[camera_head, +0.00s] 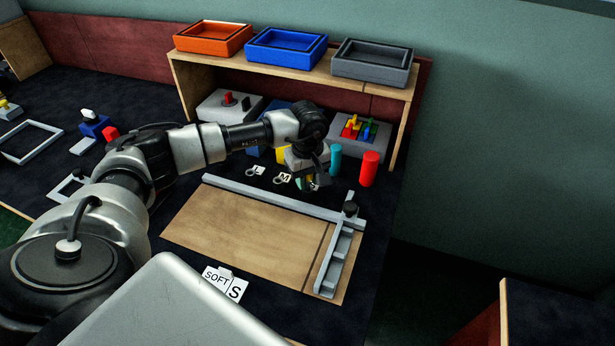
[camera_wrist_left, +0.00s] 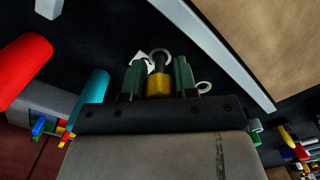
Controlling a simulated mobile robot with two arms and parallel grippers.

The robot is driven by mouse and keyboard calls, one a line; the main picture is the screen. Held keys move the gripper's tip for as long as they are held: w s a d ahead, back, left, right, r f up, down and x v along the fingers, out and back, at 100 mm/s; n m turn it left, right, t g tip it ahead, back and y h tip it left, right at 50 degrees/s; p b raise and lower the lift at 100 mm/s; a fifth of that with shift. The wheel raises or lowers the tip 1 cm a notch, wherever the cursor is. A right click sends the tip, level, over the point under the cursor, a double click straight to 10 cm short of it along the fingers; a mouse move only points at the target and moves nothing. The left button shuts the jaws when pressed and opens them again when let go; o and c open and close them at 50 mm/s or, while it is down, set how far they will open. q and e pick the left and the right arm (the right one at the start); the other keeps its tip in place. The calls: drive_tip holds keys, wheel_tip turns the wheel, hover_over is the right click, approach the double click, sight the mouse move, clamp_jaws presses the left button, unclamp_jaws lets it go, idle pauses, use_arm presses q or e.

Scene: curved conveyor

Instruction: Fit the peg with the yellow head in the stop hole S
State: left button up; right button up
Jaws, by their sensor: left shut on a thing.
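My left gripper (camera_head: 318,181) is over the dark table behind the wooden board. In the left wrist view the green fingers of my left gripper (camera_wrist_left: 159,78) are shut on the peg with the yellow head (camera_wrist_left: 159,86). Its dark part (camera_wrist_left: 160,62) points away from the palm. In the head view the peg is hidden by the gripper. A card reading SOFT and S (camera_head: 222,282) lies at the board's near edge. The stop hole S itself cannot be made out. My right gripper is not in view.
A grey fence (camera_head: 270,196) runs along the board's (camera_head: 245,235) back edge. Ring tags (camera_head: 282,179) lie behind it. A teal cylinder (camera_head: 336,158) and a red cylinder (camera_head: 369,169) stand close right of the gripper. A shelf (camera_head: 290,80) with trays is behind. The board's middle is clear.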

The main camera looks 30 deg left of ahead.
use_arm(q)
drive_tip(key=shift+f+b, duration=0.55)
drive_tip(key=shift+f, duration=0.15)
drive_tip(key=o, duration=1)
drive_tip(key=shift+r, duration=0.1)
wheel_tip(320, 180, up, 11)
drive_tip(key=shift+f, duration=0.1)
drive_tip(key=shift+f, duration=0.1)
